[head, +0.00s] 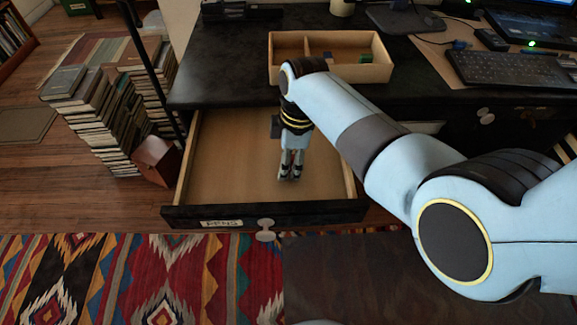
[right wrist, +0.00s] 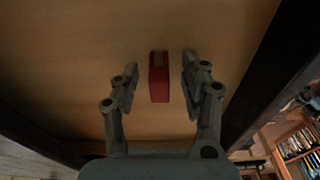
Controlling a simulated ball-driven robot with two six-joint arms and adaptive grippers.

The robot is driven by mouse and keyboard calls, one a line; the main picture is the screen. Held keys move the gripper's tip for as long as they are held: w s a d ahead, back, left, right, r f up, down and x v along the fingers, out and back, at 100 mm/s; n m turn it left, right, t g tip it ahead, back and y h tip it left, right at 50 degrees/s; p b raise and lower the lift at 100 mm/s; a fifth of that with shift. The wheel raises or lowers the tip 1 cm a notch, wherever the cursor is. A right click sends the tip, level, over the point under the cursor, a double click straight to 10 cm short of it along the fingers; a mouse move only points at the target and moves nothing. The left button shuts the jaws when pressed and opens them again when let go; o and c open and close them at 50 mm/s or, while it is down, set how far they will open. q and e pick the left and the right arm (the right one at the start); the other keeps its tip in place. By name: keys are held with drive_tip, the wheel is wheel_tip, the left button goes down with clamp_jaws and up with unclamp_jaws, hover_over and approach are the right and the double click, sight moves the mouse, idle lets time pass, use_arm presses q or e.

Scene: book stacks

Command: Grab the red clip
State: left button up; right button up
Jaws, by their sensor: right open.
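The red clip (right wrist: 159,78) lies on the wooden bottom of the open drawer (head: 225,150), as the right wrist view shows. It is a small upright-looking red bar with a paler top end. My right gripper (head: 290,178) points down into the drawer. In the right wrist view its open fingers (right wrist: 160,82) stand on either side of the clip, with a gap on each side. The right finger is closer to it. In the head view the clip is mostly hidden by the fingers. My left gripper is not in view.
The drawer front (head: 310,212) bears a label and a knob. On the dark desk above stands a wooden tray (head: 289,72) with small blocks, beside a keyboard (head: 510,67). Book stacks (head: 95,110) stand on the floor at left. The drawer around the gripper looks empty.

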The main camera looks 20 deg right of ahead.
drive_tip(key=shift+r, duration=0.1)
drive_tip(key=c, duration=0.8)
drive_tip(key=shift+c, duration=0.2)
